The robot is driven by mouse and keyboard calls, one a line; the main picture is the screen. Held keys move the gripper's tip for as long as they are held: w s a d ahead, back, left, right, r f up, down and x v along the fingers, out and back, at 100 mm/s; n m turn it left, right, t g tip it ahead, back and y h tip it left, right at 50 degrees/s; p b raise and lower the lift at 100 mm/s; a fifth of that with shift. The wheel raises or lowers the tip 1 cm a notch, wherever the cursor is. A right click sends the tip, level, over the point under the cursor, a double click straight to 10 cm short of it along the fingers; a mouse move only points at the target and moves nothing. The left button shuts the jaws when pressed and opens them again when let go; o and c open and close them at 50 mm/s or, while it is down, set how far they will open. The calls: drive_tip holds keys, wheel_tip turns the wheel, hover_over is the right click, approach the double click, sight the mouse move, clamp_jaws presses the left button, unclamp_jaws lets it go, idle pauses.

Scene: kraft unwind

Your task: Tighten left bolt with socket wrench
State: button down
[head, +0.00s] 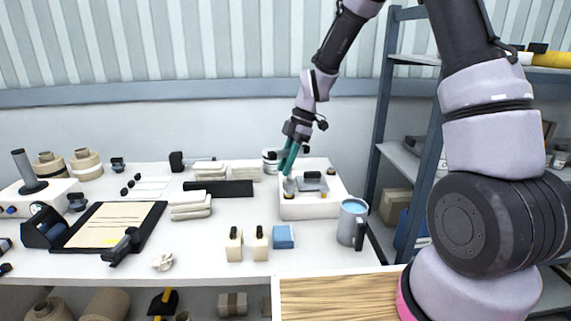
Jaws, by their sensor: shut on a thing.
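My gripper (288,160), with teal fingers, reaches down to the left part of a white block-like fixture (310,209) at the right end of the table. It is shut on a small greyish thing (289,185), probably the socket wrench, which stands roughly upright over the left side of the fixture. A dark-and-yellowish round part (289,196) sits right below it, perhaps the left bolt; I cannot tell whether the two touch. A grey metal plate (312,184) with a dark part on it lies on the fixture, to the right of the gripper. Details are too small to make out.
A blue-grey mug (352,222) stands just right of the fixture. A blue box (283,237) and two cream blocks (247,243) stand in front. White stacks (190,206) and a black bar (218,188) lie left. A shelf rack (395,150) rises at the right.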

drive_tip(key=shift+f, duration=0.65)
idle(1.7)
drive_tip(key=shift+w+f+m+t, duration=0.15)
drive_tip(key=shift+m+t, duration=0.35)
drive_tip(key=shift+m, duration=0.7)
drive_tip(key=shift+w+m+t, duration=0.1)
drive_tip(key=shift+m+t, duration=0.3)
drive_tip(key=shift+m, duration=0.7)
drive_tip(key=shift+w+m+t, duration=0.1)
drive_tip(key=shift+m+t, duration=0.4)
drive_tip(key=shift+m, duration=0.7)
